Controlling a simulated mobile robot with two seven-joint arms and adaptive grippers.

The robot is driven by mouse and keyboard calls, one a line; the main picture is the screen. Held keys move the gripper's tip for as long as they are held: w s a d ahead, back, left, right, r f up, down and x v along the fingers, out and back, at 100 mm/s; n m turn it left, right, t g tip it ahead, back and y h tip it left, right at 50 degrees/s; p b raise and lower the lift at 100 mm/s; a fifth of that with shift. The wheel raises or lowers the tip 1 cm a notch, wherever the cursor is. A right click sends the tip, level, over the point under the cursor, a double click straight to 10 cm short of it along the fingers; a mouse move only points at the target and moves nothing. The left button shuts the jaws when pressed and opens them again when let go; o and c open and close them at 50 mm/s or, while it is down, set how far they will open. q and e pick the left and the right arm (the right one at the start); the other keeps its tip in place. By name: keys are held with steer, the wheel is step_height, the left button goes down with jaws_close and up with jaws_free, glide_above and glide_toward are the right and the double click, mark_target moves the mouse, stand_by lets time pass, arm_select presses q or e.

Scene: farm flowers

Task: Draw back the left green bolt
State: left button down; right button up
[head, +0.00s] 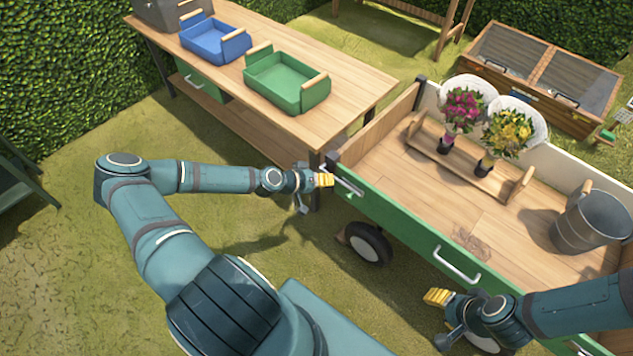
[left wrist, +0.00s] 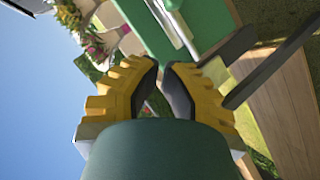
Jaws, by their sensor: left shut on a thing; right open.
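The green side panel (head: 400,227) of a wooden cart faces me, with a silver bar handle (head: 343,181) near its left end. My left gripper (head: 326,180) is at that left corner in the head view. Its yellow fingers (left wrist: 163,75) are closed together at the tips in the left wrist view, shut on the left green bolt, which is mostly hidden between and behind them. The silver bar (left wrist: 180,30) and green panel show just beyond the fingertips. My right gripper (head: 437,297) is open and empty in front of the cart's lower right side.
A wooden table (head: 330,95) with a blue tray (head: 213,45) and a green tray (head: 283,88) adjoins the cart's left end. The cart carries two bouquets (head: 463,107) in a wooden rack and a metal bucket (head: 590,222). Grass lies open in front.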

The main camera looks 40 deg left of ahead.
mark_target(359, 194)
arm_select(q)
steer(key=w+d+f, duration=0.2)
steer(key=d+f, duration=0.1)
steer(key=w+d+f, duration=0.1)
steer(key=f, duration=0.1)
steer(key=shift+w+d+b, duration=0.3)
steer(key=shift+s+d+f, duration=0.1)
steer(key=shift+d+f, duration=0.15)
steer(key=shift+d, duration=0.9)
